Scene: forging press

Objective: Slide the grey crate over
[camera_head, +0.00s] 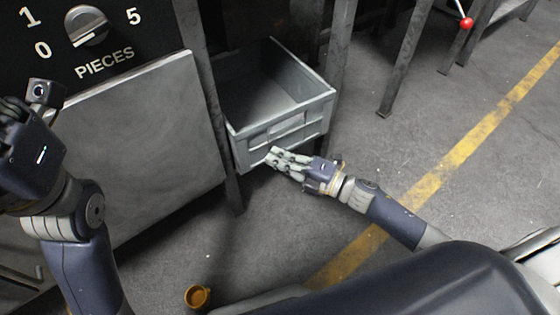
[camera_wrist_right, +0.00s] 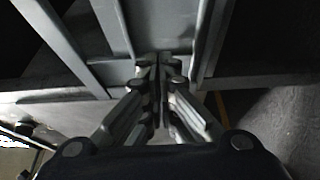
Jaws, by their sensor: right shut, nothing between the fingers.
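The grey crate (camera_head: 244,131) is open-topped and looks empty. It stands between dark metal legs, right of the panel with the PIECES knob. My right gripper (camera_head: 272,158) is shut with nothing in it, its fingertips at the lower part of the crate's near wall. In the right wrist view the closed fingers (camera_wrist_right: 158,68) point at the crate's ribbed grey wall (camera_wrist_right: 160,25); whether they touch it I cannot tell. My left arm is at the left edge of the head view; its wrist (camera_head: 35,145) shows, but its fingertips are not visible.
A dark control panel with a PIECES knob (camera_head: 87,26) stands above a grey metal plate (camera_head: 150,140) at the left. Metal legs (camera_head: 340,60) flank the crate. Open floor with a yellow line (camera_head: 455,160) lies to the right.

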